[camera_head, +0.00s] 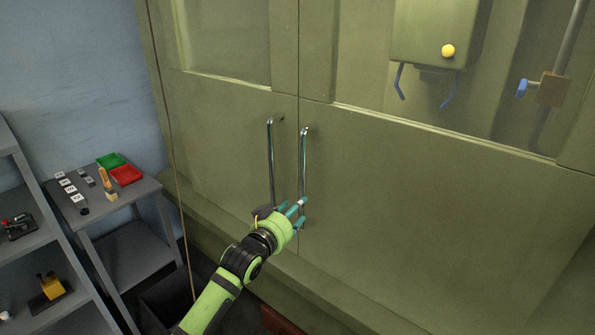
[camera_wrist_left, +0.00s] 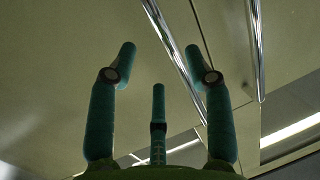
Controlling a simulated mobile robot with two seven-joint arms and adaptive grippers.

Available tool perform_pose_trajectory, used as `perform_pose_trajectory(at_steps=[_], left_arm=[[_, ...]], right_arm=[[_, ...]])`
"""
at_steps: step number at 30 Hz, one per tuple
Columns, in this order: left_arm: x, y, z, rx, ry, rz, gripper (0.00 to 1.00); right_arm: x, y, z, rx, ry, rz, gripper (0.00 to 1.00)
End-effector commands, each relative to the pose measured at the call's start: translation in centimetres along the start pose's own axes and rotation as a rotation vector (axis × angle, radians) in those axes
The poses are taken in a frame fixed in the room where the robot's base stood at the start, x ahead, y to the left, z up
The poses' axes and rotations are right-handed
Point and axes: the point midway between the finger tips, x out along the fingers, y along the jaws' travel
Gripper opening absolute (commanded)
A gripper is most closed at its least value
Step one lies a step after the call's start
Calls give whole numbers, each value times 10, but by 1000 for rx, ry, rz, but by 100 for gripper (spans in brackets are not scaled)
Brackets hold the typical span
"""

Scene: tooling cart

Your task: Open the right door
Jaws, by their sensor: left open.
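The right door (camera_head: 400,200) is olive green and looks shut, flush with the left door (camera_head: 225,140) at the centre seam. Its long chrome vertical handle (camera_head: 304,160) stands just right of the seam. The left door's matching handle (camera_head: 270,155) is just left of it. My left gripper (camera_head: 298,212), with teal fingers, is near the lower end of the right handle. In the left wrist view its fingers (camera_wrist_left: 160,70) are spread and hold nothing. One chrome bar (camera_wrist_left: 172,40) runs across the gap between them and another (camera_wrist_left: 256,45) lies farther right. Contact cannot be told.
Left of the cabinet, a grey cart (camera_head: 125,200) carries a green bin (camera_head: 110,160), a red bin (camera_head: 126,175) and small items. A grey shelf (camera_head: 55,250) stands at the far left. A ledge (camera_head: 315,285) runs below the doors.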

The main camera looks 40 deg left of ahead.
Motion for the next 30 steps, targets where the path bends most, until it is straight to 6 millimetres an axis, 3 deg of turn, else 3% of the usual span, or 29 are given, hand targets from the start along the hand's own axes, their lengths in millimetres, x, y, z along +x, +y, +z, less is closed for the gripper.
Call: perform_pose_trajectory(at_steps=[1, 3, 6, 21, 30], left_arm=[[-4, 0, -30, 1, 45, 5, 51], [-8, 1, -52, -1, 83, 11, 51], [-9, 1, -68, -3, 109, 14, 51], [50, 2, -75, -2, 109, 14, 51], [60, 2, -74, -1, 110, 14, 51]], right_arm=[[-4, 0, 0, 0, -1, 0, 0], [-5, 0, 1, 0, -2, 0, 0], [-6, 0, 1, 0, -2, 0, 0], [-31, -1, 8, 0, -19, -2, 0], [-32, 0, 3, 0, -10, -1, 0]])
